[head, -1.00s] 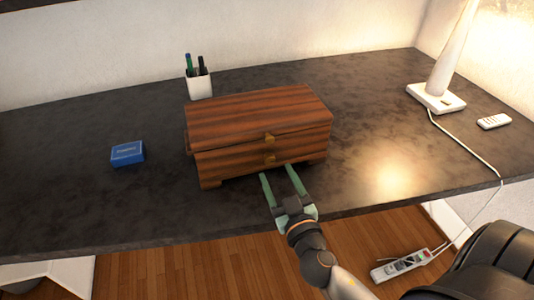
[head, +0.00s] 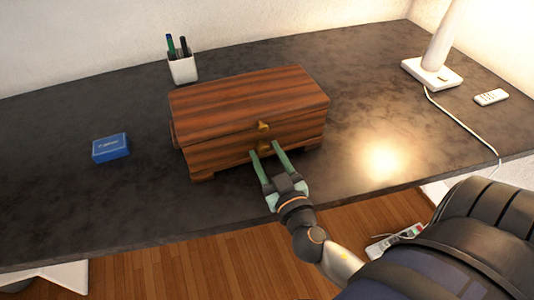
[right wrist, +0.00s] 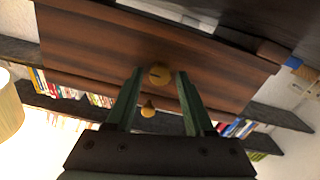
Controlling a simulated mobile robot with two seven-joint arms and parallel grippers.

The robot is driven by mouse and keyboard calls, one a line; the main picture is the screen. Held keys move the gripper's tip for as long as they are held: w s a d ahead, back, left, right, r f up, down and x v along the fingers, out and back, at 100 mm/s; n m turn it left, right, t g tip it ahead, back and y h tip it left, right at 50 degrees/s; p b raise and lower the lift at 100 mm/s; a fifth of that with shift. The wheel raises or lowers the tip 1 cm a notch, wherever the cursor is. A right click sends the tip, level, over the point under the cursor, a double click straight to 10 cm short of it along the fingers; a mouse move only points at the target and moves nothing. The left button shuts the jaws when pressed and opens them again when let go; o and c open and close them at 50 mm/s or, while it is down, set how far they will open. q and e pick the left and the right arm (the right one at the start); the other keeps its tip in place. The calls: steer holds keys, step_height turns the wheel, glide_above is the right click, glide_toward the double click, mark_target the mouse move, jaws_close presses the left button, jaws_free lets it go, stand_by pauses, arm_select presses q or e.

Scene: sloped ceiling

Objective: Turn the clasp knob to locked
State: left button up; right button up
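A wooden box (head: 215,127) with a closed lid stands on the dark desk. On its front are an upper brass piece (head: 263,126) near the lid seam and a round brass knob below it. In the right wrist view the round knob (right wrist: 159,75) has a dark, roughly level line on its face; the pointed brass piece (right wrist: 148,111) shows beyond it. My right gripper (head: 265,149) is open at the box front. Its green fingertips are on either side of the knob in the picture, with visible gaps; contact is not evident. My left gripper is out of view.
On the desk (head: 390,105), a blue box (head: 110,148) lies left of the wooden box and a white pen cup (head: 183,69) stands behind it. A lamp base (head: 430,74), its cord and a remote (head: 491,97) are at the right. The desk's front edge is close.

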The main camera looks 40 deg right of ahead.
jaws_close()
steer(key=shift+n, duration=0.3)
stand_by(0.3)
steer(key=shift+n, duration=1)
steer(key=n, duration=0.2)
steer(key=shift+n+b, duration=0.3)
steer(key=n, duration=0.3)
steer(key=shift+n, duration=0.4)
steer(key=n+p, duration=0.1)
steer(key=n, duration=0.4)
steer(key=shift+w+n+p, duration=0.1)
steer(key=shift+n+p, duration=0.2)
steer(key=shift+n, duration=1.6)
